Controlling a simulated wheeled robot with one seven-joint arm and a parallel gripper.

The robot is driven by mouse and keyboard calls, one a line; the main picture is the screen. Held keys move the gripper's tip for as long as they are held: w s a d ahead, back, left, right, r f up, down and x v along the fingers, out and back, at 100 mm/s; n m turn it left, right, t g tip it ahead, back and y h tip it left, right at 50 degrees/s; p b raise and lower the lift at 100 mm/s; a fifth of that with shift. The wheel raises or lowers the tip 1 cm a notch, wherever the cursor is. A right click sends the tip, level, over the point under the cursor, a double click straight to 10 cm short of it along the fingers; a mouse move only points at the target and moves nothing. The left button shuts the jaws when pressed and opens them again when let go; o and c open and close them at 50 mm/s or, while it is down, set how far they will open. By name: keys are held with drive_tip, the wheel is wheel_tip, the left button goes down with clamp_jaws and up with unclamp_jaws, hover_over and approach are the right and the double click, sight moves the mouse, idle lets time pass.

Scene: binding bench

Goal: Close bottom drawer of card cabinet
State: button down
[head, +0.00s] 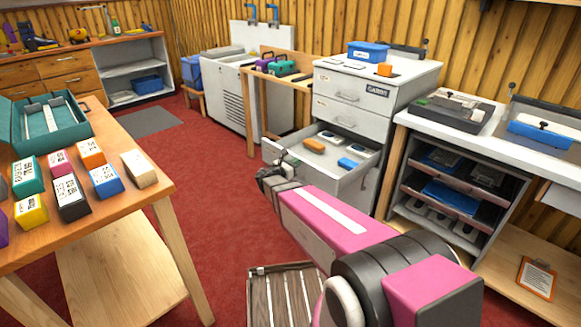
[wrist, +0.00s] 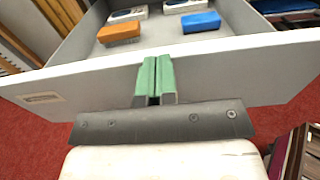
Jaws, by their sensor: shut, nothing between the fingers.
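The white card cabinet (head: 395,105) stands against the back wall. Its bottom drawer (head: 325,172) is pulled out, with its front panel towards me and its inside showing. An orange item (head: 314,145) and a blue item (head: 348,163) lie in it. In the wrist view the drawer front (wrist: 230,72) spans the picture. My gripper (wrist: 155,62) has its green fingers together and empty, at the outer face of the drawer front near its top edge. I cannot tell if they touch it. In the head view my gripper (head: 268,182) is small and beside the drawer front.
A wooden table (head: 150,165) with small coloured boxes stands at the left. A white bench (head: 480,128) with shelves below is right of the cabinet. A slatted wooden crate (head: 285,290) is on the floor near me. Red floor lies open between the table and cabinet.

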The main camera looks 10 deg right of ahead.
drive_tip(key=shift+w+d, duration=0.15)
drive_tip(key=shift+d, duration=0.1)
drive_tip(key=x, duration=3.3)
drive_tip(key=shift+w+d, duration=0.2)
drive_tip(key=shift+d, duration=0.1)
drive_tip(key=shift+s+a, duration=0.1)
drive_tip(key=w+a+v, duration=0.1)
drive_tip(key=v, duration=1.2)
drive_tip(key=x, duration=1.3)
drive_tip(key=shift+d+f, duration=0.15)
drive_tip(key=shift+d, duration=0.15)
drive_tip(key=shift+s, duration=0.15)
